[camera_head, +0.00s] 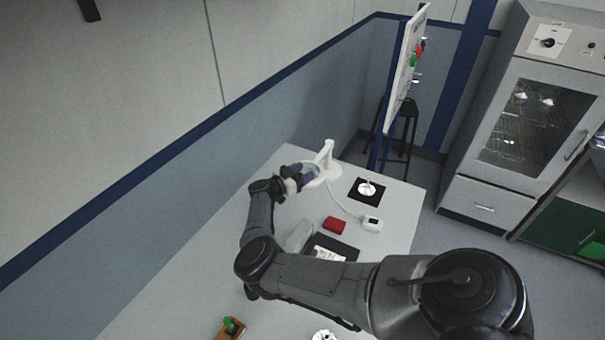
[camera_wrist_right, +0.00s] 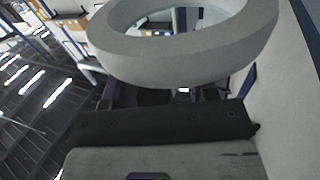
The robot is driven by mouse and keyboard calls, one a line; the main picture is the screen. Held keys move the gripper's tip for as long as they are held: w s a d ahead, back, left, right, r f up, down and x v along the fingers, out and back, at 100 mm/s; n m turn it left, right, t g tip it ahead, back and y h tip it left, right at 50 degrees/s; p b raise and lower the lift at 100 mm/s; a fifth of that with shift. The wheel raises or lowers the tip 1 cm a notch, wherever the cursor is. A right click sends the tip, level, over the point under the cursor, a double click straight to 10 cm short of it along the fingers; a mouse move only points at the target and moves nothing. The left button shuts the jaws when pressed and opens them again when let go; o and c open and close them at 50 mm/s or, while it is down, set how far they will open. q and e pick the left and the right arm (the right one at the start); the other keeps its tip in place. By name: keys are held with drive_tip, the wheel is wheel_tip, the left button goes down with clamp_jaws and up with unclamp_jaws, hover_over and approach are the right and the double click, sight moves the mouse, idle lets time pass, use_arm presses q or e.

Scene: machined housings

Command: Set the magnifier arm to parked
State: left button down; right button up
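The white magnifier (camera_head: 327,154) stands near the far end of the pale workbench, its ring-shaped head (camera_head: 316,182) on the left of its post. My right gripper (camera_head: 299,172) is at that head and overlaps it in the head view. In the right wrist view the thick white ring (camera_wrist_right: 180,62) fills the upper middle, close in front of the gripper. The ring hides the fingertips, so I cannot tell whether they are closed on it. My left gripper is not in view.
On the bench (camera_head: 400,197) are a black mat with a white piece (camera_head: 368,188), a red block (camera_head: 335,225), a small white box (camera_head: 372,224) with a cable, and a dark clipboard (camera_head: 345,250). A wall lies along the left; a glass-doored cabinet (camera_head: 530,125) stands right.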

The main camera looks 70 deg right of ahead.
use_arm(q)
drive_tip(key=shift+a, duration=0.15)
use_arm(e)
drive_tip(key=shift+w+a, duration=0.2)
drive_tip(key=shift+a, duration=0.05)
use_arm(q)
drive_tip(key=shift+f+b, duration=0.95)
use_arm(e)
drive_tip(key=v, duration=1.3)
drive_tip(key=shift+a, duration=0.15)
